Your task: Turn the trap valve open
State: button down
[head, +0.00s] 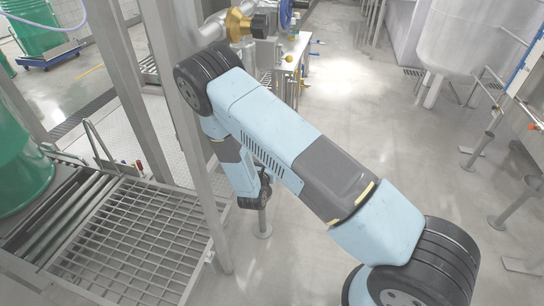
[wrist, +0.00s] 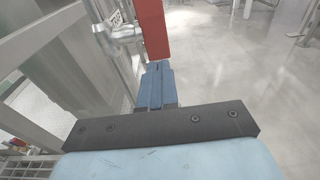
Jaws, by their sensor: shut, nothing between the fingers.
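In the wrist view a red bar-shaped handle (wrist: 153,28) rises from just beyond my fingertips to the top edge. A shiny metal fitting (wrist: 120,34) lies just left of it, and it looks like the valve's body or pipe. My gripper (wrist: 158,67) has its blue fingers shut with nothing between them. The fingertips point at the lower end of the red handle; I cannot tell whether they touch it. The handle's top is cut off by the frame. In the head view my arm hides the gripper, and I cannot make out the red handle.
A grey steel post (head: 190,140) stands close left of my arm. A grated platform (head: 130,235) and green drum (head: 22,165) are at left. A steel table (head: 296,48) stands beyond my arm, and a large tank (head: 468,35) at upper right. Floor (head: 400,150) right of my arm is clear.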

jog(key=v, duration=0.9)
jog(key=shift+s+a+f, duration=0.2)
jog(key=shift+s+f, duration=0.05)
jog(key=shift+f, duration=0.2)
jog(key=w+d+r+m+g+h, duration=0.1)
jog(key=d+r+m+g+h, duration=0.3)
jog(key=d+r+m, duration=0.55)
jog(key=d+r+m+g+h, duration=0.4)
jog(key=d+r+g, duration=0.15)
jog(key=r, duration=0.65)
jog(key=s+d+r+m+g+y, duration=0.3)
jog(key=s+d+r+m+g, duration=0.3)
jog(key=s+d+r+m, duration=0.45)
jog(key=s+r+m+t+y, duration=0.4)
jog(key=s+r+m+y, duration=0.4)
jog(key=s+r, duration=0.6)
notch_tip(320, 180, up, 2)
jog(key=shift+s+d+m+t+y, duration=0.3)
jog(key=shift+s+m+t+y, duration=0.1)
jog(key=shift+y, duration=0.4)
